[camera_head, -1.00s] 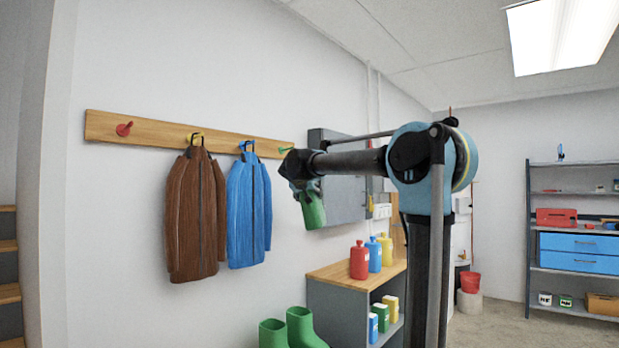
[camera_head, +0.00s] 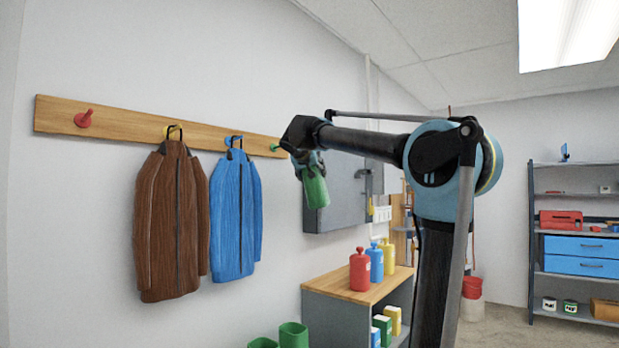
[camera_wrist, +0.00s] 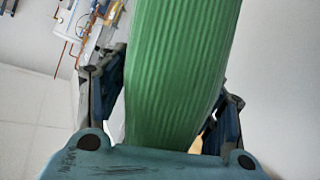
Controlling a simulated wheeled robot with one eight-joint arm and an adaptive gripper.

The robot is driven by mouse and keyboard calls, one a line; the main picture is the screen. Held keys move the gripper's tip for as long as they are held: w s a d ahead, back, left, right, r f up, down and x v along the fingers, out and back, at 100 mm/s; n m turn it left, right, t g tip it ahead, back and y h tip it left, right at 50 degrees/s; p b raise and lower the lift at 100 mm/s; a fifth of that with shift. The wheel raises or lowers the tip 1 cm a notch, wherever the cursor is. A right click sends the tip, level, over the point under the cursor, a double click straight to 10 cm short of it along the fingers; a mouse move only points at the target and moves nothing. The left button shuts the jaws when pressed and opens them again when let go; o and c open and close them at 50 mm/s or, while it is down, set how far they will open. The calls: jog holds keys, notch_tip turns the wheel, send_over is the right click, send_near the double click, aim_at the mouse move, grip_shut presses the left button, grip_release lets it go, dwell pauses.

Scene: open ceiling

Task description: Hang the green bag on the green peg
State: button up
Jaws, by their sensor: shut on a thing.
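The green bag (camera_head: 315,188) hangs below my gripper (camera_head: 306,164) in the head view. My gripper is shut on it. In the wrist view the green bag (camera_wrist: 180,70) fills the middle between the two fingers, and its far end runs out of the picture. The green peg (camera_head: 275,147) is at the right end of the wooden rail (camera_head: 105,122), just left of my gripper in the picture. The bag looks apart from the peg; the depth between them is hard to judge. The bag's strap or loop cannot be made out.
A red peg (camera_head: 84,118) is bare. A brown jacket (camera_head: 172,225) and a blue jacket (camera_head: 235,215) hang on the rail. A grey wall cabinet (camera_head: 340,200) is behind my gripper. A low bench (camera_head: 350,288) with bottles and green boots (camera_head: 293,335) stand below.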

jog(key=shift+w+a+f, duration=0.1)
jog(key=shift+w+a, duration=0.2)
jog(key=shift+a, duration=0.5)
jog(key=shift+w+a, duration=0.25)
jog(key=shift+a, duration=0.55)
jog(key=w+a+f, duration=0.1)
jog(key=w+a, duration=0.4)
jog(key=a, duration=0.2)
jog(key=shift+w+f, duration=0.2)
jog(key=shift+a+f, duration=0.1)
jog(key=shift+f, duration=0.05)
dwell(0.5)
jog(key=o, duration=1.4)
jog(key=shift+c, duration=0.2)
jog(key=shift+w, duration=0.1)
